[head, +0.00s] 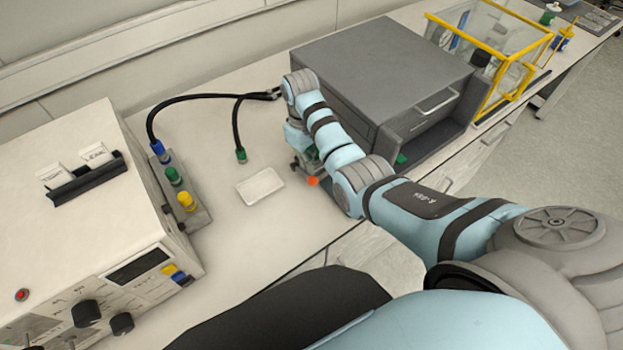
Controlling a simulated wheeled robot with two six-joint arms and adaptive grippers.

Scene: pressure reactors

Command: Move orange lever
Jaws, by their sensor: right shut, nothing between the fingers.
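A small orange piece (313,181), which looks like the lever, shows at the front edge of the bench beside my right forearm. What it is mounted on is mostly hidden by my arm; a bit of green shows just above it. My right arm reaches in from the right and its wrist bends down in front of the grey cabinet. My right gripper (297,166) is shut and empty, just left of and above the orange piece in the picture. I cannot tell whether they touch. My left gripper is not in view.
A grey cabinet (375,55) stands behind my right arm. A white instrument (75,215) with blue, green and yellow connectors stands at the left, with black cables (190,97) on the bench. A yellow-framed clear box (490,50) is at the back right.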

